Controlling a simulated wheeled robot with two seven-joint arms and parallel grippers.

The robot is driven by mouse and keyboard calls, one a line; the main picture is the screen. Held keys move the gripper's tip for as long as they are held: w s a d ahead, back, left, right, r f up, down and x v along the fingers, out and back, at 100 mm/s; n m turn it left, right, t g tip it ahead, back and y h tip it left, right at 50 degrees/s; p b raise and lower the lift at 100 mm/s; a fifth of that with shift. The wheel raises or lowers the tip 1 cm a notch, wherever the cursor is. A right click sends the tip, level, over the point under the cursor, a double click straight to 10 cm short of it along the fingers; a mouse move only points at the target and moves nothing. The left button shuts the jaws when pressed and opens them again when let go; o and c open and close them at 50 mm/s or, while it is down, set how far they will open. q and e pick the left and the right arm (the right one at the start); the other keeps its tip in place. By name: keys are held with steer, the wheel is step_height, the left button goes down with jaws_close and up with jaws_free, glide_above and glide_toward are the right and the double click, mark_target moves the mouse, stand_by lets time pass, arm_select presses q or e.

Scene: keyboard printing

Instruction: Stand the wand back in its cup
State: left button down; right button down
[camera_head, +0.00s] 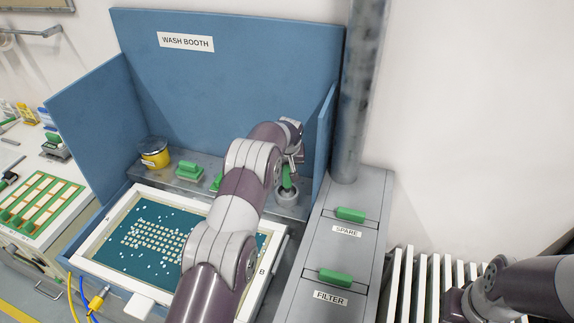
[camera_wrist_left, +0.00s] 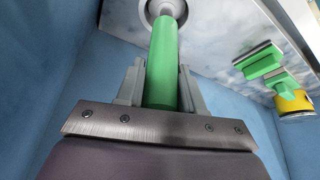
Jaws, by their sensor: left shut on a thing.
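My left gripper (camera_head: 292,160) is shut on the wand (camera_head: 287,178), seen as a green handle between the fingers in the left wrist view (camera_wrist_left: 163,62). The wand points down, roughly upright, in the right part of the wash booth. The grey round cup (camera_head: 287,196) stands on the booth's back ledge right below it. In the left wrist view the wand's far end meets the pale cup (camera_wrist_left: 150,12). I cannot tell how deep the end sits in it. My right gripper is not in view; only part of that arm shows at the lower right.
A white-framed screen (camera_head: 88,264) with many small pale keys lies in front of the ledge. Green-handled tools (camera_head: 189,168) and a yellow tub (camera_head: 154,154) stand on the ledge left of the cup. The blue booth side wall (camera_head: 325,140) is close on the right.

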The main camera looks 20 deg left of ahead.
arm_select(q)
steer(key=shift+f+b, duration=0.3)
steer(key=shift+f, duration=0.1)
steer(key=c, duration=0.6)
jaws_free()
steer(key=shift+r, duration=0.1)
steer(key=shift+r+p, duration=0.3)
steer(key=p+v, duration=0.2)
steer(key=v, duration=0.3)
steer(key=shift+s+d+r, duration=0.1)
steer(key=shift+s+r, duration=0.05)
steer(key=shift+s, duration=0.15)
steer(key=shift+w, duration=0.1)
